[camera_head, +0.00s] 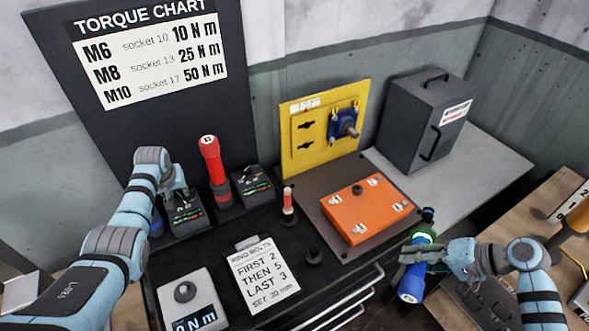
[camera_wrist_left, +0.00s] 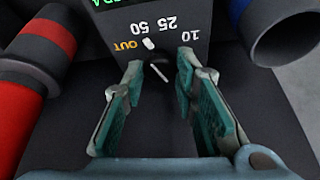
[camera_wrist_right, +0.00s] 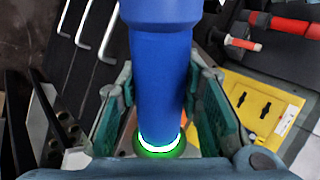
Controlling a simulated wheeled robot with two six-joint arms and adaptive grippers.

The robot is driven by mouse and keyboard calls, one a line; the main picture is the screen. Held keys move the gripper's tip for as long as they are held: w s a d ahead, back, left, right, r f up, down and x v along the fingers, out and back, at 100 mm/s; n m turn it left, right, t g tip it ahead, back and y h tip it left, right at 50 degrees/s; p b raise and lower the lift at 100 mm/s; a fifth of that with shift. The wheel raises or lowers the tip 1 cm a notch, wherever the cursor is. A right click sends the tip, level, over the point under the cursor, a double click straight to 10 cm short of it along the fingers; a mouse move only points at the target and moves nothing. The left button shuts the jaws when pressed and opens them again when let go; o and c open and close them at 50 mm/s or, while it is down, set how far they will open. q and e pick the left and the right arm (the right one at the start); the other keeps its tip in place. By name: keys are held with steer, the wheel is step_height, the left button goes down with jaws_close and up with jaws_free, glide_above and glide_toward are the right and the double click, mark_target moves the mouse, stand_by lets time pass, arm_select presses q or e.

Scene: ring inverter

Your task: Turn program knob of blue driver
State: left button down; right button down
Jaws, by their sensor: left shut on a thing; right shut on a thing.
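The blue driver (camera_head: 411,283) is in my right gripper (camera_head: 428,258), at the right of the table. In the right wrist view, the fingers are around its blue body (camera_wrist_right: 162,80), above a glowing green ring. My left gripper (camera_head: 178,192) is at the left program box (camera_head: 187,222), beside a blue holder (camera_wrist_left: 292,30). In the left wrist view, its fingers (camera_wrist_left: 160,75) are on either side of a small dark knob (camera_wrist_left: 157,69) with a white line. Labels OUT, 50, 25 and 10 (camera_wrist_left: 165,30) appear upside down around the knob; a white mark lies near OUT.
A red driver (camera_head: 211,160) stands between the left box and a second program box (camera_head: 252,183). An orange cover (camera_head: 362,213), a yellow panel (camera_head: 318,135) and a grey cabinet (camera_head: 425,120) stand further right. A ring bolts card (camera_head: 265,273) lies in front.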

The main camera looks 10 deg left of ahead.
arm_select(q)
steer(key=c, duration=1.5)
jaws_free()
steer(key=shift+o, duration=1.3)
steer(key=shift+w+f, duration=0.2)
steer(key=shift+w, duration=0.05)
steer(key=v, duration=1.2)
steer(key=shift+w, duration=0.1)
